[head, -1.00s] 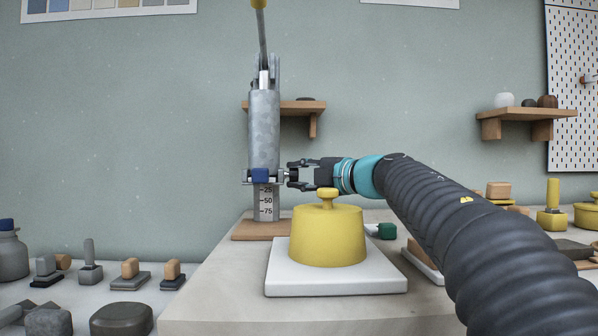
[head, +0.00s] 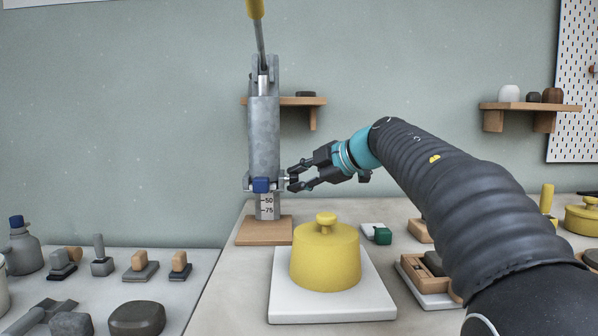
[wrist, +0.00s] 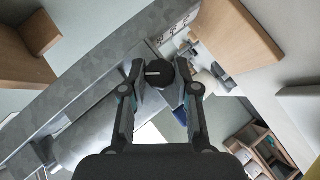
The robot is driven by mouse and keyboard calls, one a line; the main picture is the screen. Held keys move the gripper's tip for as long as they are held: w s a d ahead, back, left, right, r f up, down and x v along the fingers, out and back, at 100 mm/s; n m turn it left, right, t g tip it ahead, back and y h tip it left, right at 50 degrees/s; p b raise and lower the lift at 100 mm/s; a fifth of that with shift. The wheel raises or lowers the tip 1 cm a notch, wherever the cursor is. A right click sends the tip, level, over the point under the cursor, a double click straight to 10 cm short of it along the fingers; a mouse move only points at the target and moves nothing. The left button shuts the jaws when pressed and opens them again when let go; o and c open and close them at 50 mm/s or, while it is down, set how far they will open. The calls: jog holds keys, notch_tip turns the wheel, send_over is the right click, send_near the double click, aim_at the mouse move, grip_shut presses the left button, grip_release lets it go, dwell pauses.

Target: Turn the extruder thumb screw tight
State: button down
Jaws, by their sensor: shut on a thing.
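The extruder (head: 264,135) is a grey metal cylinder with a long lever on top. It stands upright on a post with a numbered scale (head: 267,207), and a blue block (head: 261,185) sits at the scale. The thumb screw (wrist: 158,73) is a round black knob with a white line across its face, seen in the wrist view. My gripper (head: 290,181) is at the extruder's right side, and its fingers are shut on the knob from both sides. In the head view the knob is mostly hidden by the fingertips.
A yellow lidded pot (head: 325,257) on a white board (head: 333,310) stands in front of the extruder, below my gripper. A green and white block (head: 377,233) lies to its right. A wooden shelf (head: 303,101) is on the wall behind. Stamps and stones fill the left table.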

jog(key=m+g, duration=0.2)
jog(key=g+h, duration=0.1)
jog(key=g, duration=0.1)
jog(key=shift+w+r+m, duration=0.1)
jog(key=shift+w+m, duration=0.15)
jog(key=shift+m, duration=0.15)
jog(key=shift+g, duration=0.4)
jog(key=c, duration=0.9)
grip_release()
jog(key=shift+o, duration=0.2)
jog(key=shift+d+r, duration=0.1)
jog(key=s+d+r, duration=0.1)
jog(key=s+d, duration=0.1)
jog(key=d, duration=0.4)
jog(key=s+d, duration=0.2)
jog(key=d, duration=0.5)
jog(key=shift+s+d+r, duration=0.15)
jog(key=shift+s+r, duration=0.15)
jog(key=shift+r, duration=0.1)
